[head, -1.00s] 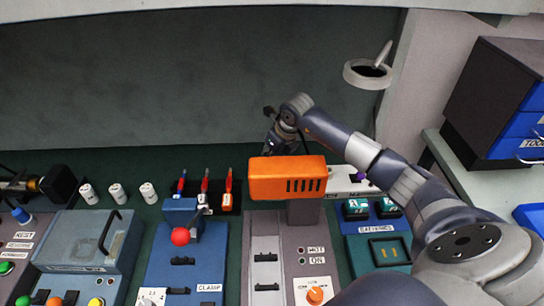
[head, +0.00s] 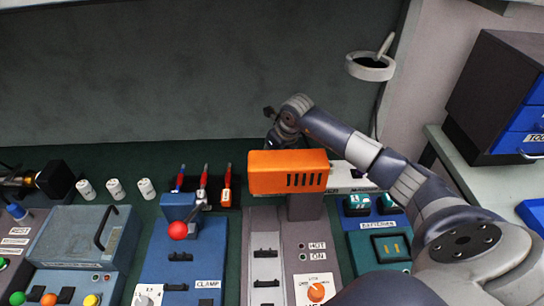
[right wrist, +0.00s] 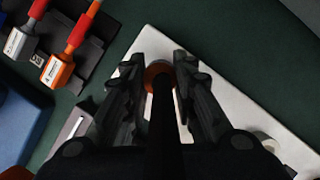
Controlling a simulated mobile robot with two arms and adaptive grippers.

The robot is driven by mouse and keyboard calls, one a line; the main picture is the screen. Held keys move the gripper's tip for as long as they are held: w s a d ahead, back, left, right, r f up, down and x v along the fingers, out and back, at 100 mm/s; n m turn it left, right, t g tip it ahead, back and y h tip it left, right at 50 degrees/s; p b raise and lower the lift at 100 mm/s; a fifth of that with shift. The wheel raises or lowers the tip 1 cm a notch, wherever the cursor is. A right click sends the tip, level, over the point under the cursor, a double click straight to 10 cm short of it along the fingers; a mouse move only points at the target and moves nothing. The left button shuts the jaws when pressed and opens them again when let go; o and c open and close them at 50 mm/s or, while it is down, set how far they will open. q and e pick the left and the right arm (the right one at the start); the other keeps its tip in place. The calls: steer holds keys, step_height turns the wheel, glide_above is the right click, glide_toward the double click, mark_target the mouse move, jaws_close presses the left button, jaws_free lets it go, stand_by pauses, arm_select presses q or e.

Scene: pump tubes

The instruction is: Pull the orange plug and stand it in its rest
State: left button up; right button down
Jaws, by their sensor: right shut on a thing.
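My right gripper (right wrist: 160,85) is shut on the orange plug (right wrist: 152,72). Only a round orange part with a greyish middle shows between its fingers, over a white panel (right wrist: 218,88). A dark rod or cable runs from the plug towards the camera. I cannot tell whether the plug is seated in the panel or clear of it. In the head view my right gripper (head: 279,138) is behind the orange box-shaped head, which hides the plug and much of the white panel (head: 345,173). The plug's rest cannot be made out. My left gripper is not in view.
The orange slotted head (head: 288,172) stands on a grey post in front of my right gripper. White cylinders (head: 115,188) stand farther left.

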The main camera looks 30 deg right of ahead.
steer(key=shift+f+b, duration=0.35)
steer(key=shift+f, duration=0.15)
steer(key=c, duration=1.2)
jaws_free()
steer(key=shift+c, duration=0.2)
steer(key=v, duration=1.2)
